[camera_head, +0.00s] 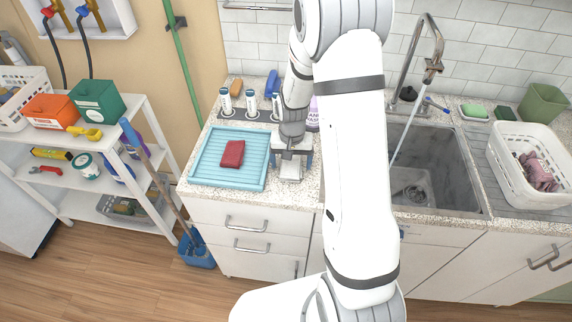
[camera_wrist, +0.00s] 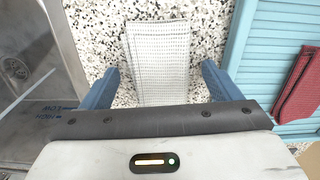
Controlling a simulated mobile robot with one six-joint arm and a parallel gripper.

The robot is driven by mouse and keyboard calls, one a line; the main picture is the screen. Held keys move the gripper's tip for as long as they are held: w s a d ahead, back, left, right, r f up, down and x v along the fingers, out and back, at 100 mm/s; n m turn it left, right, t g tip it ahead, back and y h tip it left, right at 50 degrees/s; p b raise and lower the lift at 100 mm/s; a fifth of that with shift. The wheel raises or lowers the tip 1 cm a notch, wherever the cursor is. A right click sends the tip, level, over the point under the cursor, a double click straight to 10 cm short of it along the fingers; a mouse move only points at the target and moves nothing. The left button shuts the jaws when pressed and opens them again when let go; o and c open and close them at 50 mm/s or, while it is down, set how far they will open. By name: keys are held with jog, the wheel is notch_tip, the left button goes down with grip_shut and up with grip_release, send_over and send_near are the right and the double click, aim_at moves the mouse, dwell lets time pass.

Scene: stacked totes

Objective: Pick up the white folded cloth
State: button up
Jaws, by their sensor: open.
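The white folded cloth (camera_wrist: 158,40) lies flat on the speckled counter, between the sink and the blue tray. In the head view a small part of the cloth (camera_head: 291,173) shows below my gripper (camera_head: 292,160). In the wrist view my gripper (camera_wrist: 159,72) is open, with one blue finger on each side of the cloth's near part. Both fingers look apart from the cloth. The cloth's near end is hidden behind my gripper body. I cannot tell how high the fingertips are above the counter.
The blue ribbed tray (camera_head: 207,178) with a dark red folded cloth (camera_head: 232,154) is close on the left. The sink (camera_head: 440,160) is on the right, partly behind my arm. Several bottles (camera_head: 225,100) stand behind the tray. A white basket (camera_head: 520,180) is farther right.

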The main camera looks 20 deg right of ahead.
jog(key=shift+c, duration=0.5)
jog(key=c, duration=1)
jog(key=shift+r, duration=0.1)
